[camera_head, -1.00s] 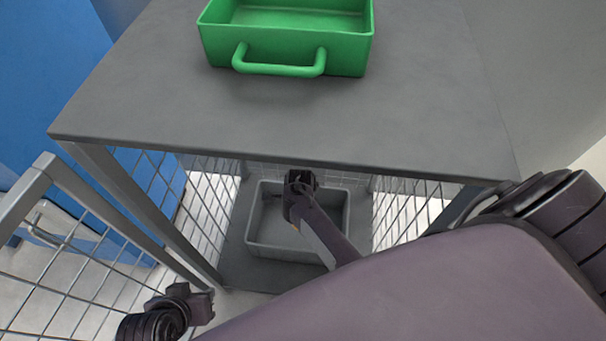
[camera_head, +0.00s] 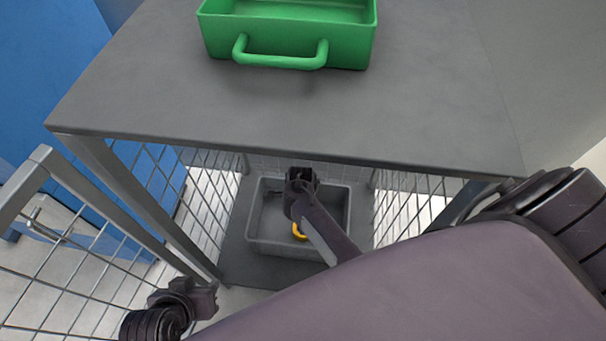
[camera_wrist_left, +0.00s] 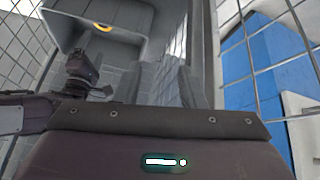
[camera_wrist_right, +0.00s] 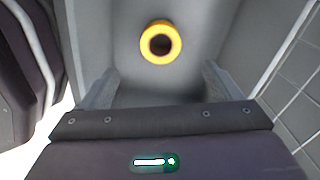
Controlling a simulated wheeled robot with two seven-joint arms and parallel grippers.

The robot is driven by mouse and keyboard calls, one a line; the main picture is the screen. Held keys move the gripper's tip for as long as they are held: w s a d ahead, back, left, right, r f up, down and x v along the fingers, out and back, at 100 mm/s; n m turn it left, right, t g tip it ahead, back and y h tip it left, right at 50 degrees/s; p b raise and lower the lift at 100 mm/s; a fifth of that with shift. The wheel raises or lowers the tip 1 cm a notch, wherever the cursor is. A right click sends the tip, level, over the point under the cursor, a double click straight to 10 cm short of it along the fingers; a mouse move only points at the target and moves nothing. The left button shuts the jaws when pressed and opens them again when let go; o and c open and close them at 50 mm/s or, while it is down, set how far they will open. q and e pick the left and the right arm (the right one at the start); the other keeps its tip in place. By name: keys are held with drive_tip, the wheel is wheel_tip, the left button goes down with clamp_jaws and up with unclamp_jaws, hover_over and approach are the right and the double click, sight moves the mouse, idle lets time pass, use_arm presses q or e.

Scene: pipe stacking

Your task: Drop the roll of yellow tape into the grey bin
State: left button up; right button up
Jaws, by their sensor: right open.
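The roll of yellow tape (camera_head: 299,232) shows within the outline of the grey bin (camera_head: 285,248), partly hidden by my right arm. In the right wrist view the tape (camera_wrist_right: 160,43) is a full ring beyond my fingertips, apart from them. I cannot tell whether it rests on the bin floor. My right gripper (camera_head: 301,176) is over the bin; its fingers (camera_wrist_right: 158,85) are spread with nothing between them. My left gripper (camera_head: 205,300) is low at the left, outside the bin and away from the tape; its finger opening is unclear. The left wrist view also shows the tape (camera_wrist_left: 103,27).
The bin stands on a lower shelf under a grey tabletop (camera_head: 270,115). A green tray (camera_head: 285,45) with a handle sits on top. Wire mesh panels (camera_head: 210,205) flank the shelf. A grey-framed mesh (camera_head: 70,270) and a blue cabinet (camera_head: 35,90) are at the left.

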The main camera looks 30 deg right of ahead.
use_arm(q)
drive_tip(key=a+p, duration=0.1)
drive_tip(key=s+a+g+y+p, duration=0.1)
drive_tip(key=a, duration=0.1)
drive_tip(key=a+g+p, duration=0.1)
drive_tip(key=shift+s+a+r+n+y+p, duration=0.3)
drive_tip(key=shift+s+a+r+n+y, duration=0.05)
drive_tip(key=shift+n+y, duration=0.05)
use_arm(e)
wheel_tip(320, 180, up, 8)
drive_tip(key=shift+f, duration=0.15)
